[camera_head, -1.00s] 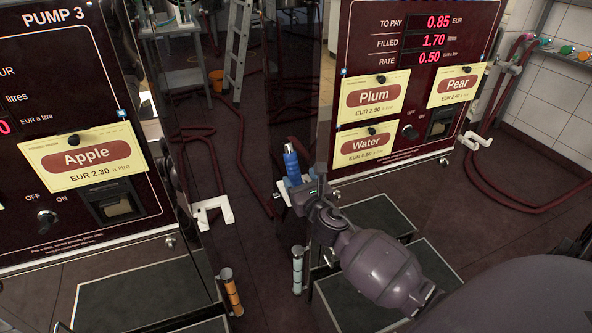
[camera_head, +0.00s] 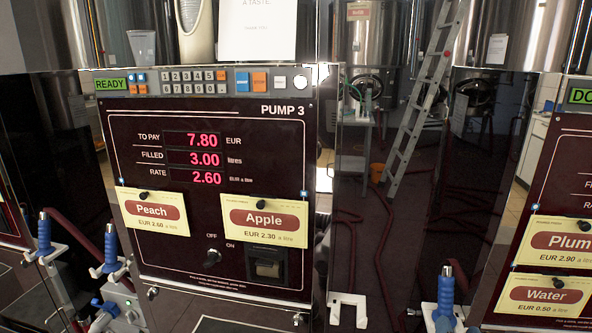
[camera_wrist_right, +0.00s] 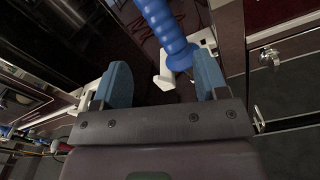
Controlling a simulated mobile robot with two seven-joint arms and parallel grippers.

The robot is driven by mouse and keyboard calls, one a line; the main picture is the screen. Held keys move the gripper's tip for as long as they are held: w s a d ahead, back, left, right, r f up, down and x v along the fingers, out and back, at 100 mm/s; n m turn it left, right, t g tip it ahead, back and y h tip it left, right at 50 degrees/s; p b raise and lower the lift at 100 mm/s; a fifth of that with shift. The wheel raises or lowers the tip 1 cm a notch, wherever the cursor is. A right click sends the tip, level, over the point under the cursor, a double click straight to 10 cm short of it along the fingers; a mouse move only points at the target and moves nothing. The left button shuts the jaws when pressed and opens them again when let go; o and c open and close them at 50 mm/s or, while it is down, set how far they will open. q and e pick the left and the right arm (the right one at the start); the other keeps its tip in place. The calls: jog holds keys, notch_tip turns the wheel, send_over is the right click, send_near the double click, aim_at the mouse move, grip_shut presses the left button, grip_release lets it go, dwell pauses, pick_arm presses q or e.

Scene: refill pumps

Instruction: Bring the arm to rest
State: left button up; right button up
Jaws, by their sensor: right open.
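My right gripper (camera_wrist_right: 161,62) is open in the right wrist view, with its two blue fingers spread apart. A ribbed blue nozzle handle (camera_wrist_right: 160,22) shows beyond and between the fingertips, with a white holder (camera_wrist_right: 163,80) beside it. The fingers are not closed on the handle; I cannot tell whether either touches it. In the head view a blue handle (camera_head: 445,290) stands upright at the bottom, right of Pump 3. My right arm cannot be made out clearly there. My left gripper is in neither view.
Pump 3 (camera_head: 225,120) fills the middle, reading READY, with Peach (camera_head: 155,212) and Apple (camera_head: 265,220) cards. More blue handles (camera_head: 110,247) stand at the left. Another pump (camera_head: 555,190) is at the right edge. A ladder (camera_head: 425,100) and hoses are behind, with open floor between pumps.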

jog(key=s+a+f+m+g+y, duration=0.1)
jog(key=s+a+f+m+g, duration=0.1)
jog(key=s+m, duration=0.6)
jog(key=s+a+f+m+g+y, duration=0.1)
jog(key=s+a+f+m+g, duration=0.1)
jog(key=s+f+m, duration=0.5)
jog(key=s+a+f+m+g+y+p, duration=0.1)
jog(key=s+a+f+m, duration=0.3)
jog(key=s+m, duration=0.5)
jog(key=m+g+y, duration=0.1)
jog(key=m, duration=0.3)
jog(key=shift+s+a+f+m, duration=0.25)
jog(key=shift+a+f+m, duration=0.05)
jog(key=shift+a+f, duration=0.05)
